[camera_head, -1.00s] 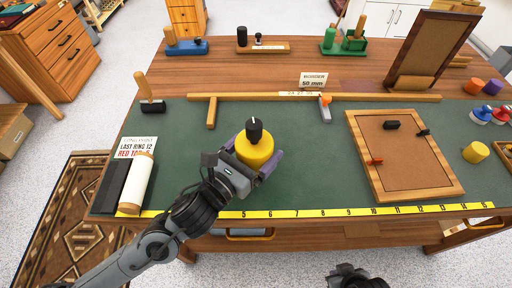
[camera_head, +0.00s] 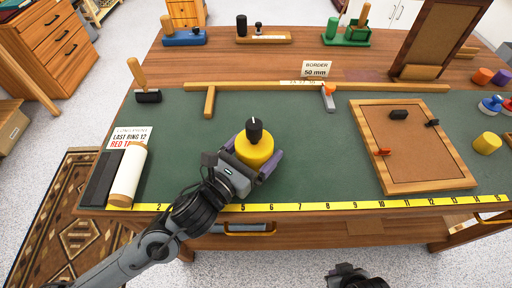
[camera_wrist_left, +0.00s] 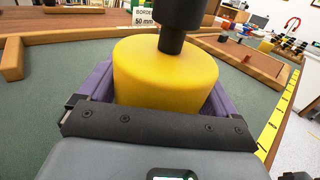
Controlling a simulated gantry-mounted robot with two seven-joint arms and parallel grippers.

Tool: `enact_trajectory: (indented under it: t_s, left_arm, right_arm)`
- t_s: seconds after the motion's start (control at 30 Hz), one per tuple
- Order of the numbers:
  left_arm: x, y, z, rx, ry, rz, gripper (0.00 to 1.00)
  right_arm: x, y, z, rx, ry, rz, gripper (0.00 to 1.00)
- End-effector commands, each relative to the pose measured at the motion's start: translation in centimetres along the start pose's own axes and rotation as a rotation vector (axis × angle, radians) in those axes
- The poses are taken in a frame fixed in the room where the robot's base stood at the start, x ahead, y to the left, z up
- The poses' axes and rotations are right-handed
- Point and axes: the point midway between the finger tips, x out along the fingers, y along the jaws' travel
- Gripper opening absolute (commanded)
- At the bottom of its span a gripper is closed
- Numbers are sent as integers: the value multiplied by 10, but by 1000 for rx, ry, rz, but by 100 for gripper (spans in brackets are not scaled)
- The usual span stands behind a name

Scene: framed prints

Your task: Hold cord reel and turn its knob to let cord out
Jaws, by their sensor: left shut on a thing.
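The cord reel (camera_head: 256,150) is a squat yellow cylinder with a black knob (camera_head: 254,128) standing on top. It is upright on the green mat, near the yellow ruler strip. My left gripper (camera_head: 254,160) is shut on the reel's body, with a purple finger on each side. In the left wrist view the reel (camera_wrist_left: 165,75) fills the space between the purple fingers, and the knob (camera_wrist_left: 180,25) rises above it. No let-out cord is visible. My right gripper (camera_head: 355,276) shows only in part at the bottom edge, apart from the table, and its jaws are unclear.
A wooden frame with a cork panel (camera_head: 425,155) lies to the right. A wooden border gauge (camera_head: 310,87) runs behind the reel. A white roll (camera_head: 128,176) and a dark bar (camera_head: 101,178) lie at the left. The mat around the reel is clear.

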Motion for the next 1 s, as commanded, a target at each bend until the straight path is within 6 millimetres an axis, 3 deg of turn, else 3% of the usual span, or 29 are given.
enact_trajectory:
  t_s: [1.0]
  left_arm:
    - [0, 0, -7, 0, -3, 0, 46]
  right_arm:
    - [8, 1, 3, -3, 0, 3, 0]
